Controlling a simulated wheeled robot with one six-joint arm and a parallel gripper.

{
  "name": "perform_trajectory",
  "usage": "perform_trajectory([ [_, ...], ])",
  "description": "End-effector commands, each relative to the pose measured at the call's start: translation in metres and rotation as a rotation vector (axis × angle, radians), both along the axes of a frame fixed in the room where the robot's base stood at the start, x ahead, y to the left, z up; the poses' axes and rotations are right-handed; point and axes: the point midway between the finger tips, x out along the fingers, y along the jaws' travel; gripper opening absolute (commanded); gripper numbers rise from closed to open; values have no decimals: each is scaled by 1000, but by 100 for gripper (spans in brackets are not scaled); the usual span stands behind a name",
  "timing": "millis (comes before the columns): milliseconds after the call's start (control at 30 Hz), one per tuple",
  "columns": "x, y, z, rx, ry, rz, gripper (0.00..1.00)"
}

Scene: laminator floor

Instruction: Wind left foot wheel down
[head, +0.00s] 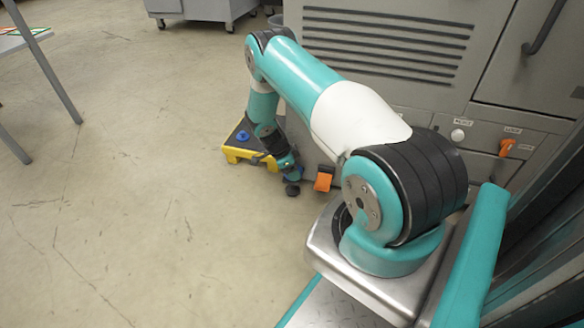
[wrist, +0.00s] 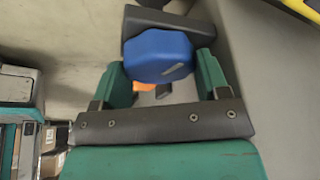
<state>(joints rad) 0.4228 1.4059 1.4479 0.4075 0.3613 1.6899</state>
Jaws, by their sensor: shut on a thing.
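The blue foot wheel (wrist: 158,56) fills the space between the green fingers of my gripper (wrist: 160,66) in the wrist view. My gripper is shut on the wheel, with one finger at each side. A dark bracket (wrist: 172,20) sits right behind the wheel. In the head view my gripper (head: 286,164) is low at the base of the grey machine (head: 385,85). A dark round foot (head: 293,189) shows just below it. My arm and gripper hide most of the wheel there. The wheel's height and turn cannot be told.
An orange block (head: 323,178) is just right of my gripper. A yellow-edged dark block with a blue knob (head: 242,136) stands to its left. A grey cart (head: 202,8) is at the back and a table leg (head: 58,80) at the far left. The floor between is clear.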

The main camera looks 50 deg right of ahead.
Motion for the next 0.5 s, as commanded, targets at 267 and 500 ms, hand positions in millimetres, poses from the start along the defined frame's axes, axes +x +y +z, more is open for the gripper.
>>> perform_trajectory([
  [267, 1, 0, 0, 1, -1, -103, 45],
  [500, 1, 0, 0, -1, -1, -128, 45],
])
